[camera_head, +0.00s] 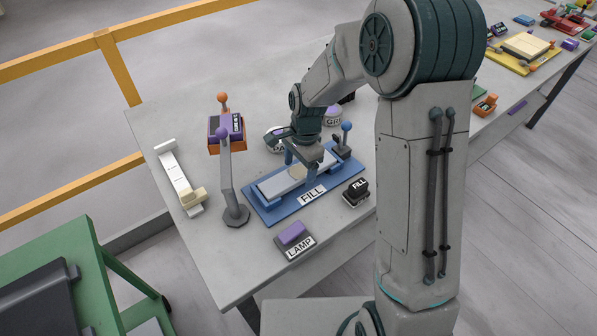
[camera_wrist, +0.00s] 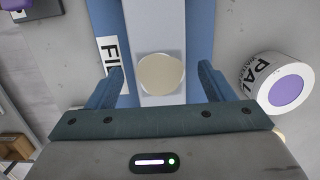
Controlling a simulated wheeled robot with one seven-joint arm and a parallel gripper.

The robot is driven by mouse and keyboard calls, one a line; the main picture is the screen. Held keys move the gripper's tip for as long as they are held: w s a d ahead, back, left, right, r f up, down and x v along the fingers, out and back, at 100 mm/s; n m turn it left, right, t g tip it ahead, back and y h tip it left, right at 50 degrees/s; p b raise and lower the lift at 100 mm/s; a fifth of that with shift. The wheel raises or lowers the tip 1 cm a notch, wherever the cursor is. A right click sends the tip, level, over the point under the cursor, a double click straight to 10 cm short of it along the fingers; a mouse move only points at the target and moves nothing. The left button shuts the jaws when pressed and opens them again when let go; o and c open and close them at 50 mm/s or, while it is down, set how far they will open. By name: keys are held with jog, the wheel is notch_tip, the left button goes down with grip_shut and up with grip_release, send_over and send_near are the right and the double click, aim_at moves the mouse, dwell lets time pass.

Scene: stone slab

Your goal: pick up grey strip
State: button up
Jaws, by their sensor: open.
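A long pale grey strip (camera_head: 273,187) lies along the blue base (camera_head: 262,211) labelled FILL. In the wrist view the grey strip (camera_wrist: 155,25) runs up the picture on the blue base (camera_wrist: 199,30), with a round beige disc (camera_wrist: 160,74) on it. My gripper (camera_head: 303,169) is over the middle of the strip, pointing down. In the wrist view my gripper (camera_wrist: 161,75) is open, with one finger on each side of the strip and disc. I cannot tell how far the fingertips are above the base. The gripper hides part of the strip in the head view.
A purple LAMP button (camera_head: 293,235) and a black FILL switch (camera_head: 356,188) are in front. A blue-knobbed lever (camera_head: 346,128) is at the right end. A white round PAL-labelled button (camera_wrist: 288,83) is beside the base.

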jog(key=c, duration=1.4)
